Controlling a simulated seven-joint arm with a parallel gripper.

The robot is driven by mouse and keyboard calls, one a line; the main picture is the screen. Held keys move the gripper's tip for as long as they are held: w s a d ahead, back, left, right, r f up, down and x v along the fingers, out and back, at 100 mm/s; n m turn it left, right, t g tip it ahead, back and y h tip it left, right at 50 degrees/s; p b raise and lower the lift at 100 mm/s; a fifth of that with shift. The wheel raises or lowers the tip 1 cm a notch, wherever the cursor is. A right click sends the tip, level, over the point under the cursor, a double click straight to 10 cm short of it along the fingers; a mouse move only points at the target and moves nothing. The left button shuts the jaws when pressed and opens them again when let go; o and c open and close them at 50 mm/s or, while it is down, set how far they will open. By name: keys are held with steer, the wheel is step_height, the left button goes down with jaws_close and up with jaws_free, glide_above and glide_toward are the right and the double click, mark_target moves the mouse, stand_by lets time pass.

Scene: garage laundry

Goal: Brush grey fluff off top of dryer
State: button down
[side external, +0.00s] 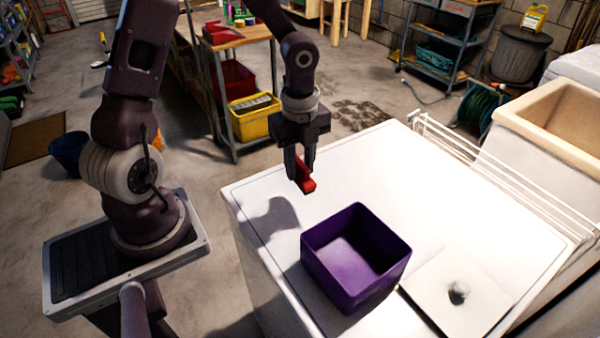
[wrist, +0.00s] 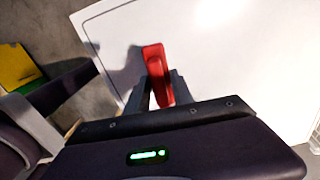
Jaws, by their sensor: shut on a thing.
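A small grey rounded lump (side external: 458,291) sits on a flat white square (side external: 440,300) at the right front of the top. I cannot tell if the lump is fluff or a knob. No other grey fluff is clear.
An open, empty-looking purple box (side external: 345,285) stands on the top between my gripper and the white square. A white wire rack (side external: 500,185) runs along the far right edge, beside a beige-rimmed sink (side external: 565,110). The back middle of the top is clear.

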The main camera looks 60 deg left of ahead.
steer(key=shift+r, duration=0.55)
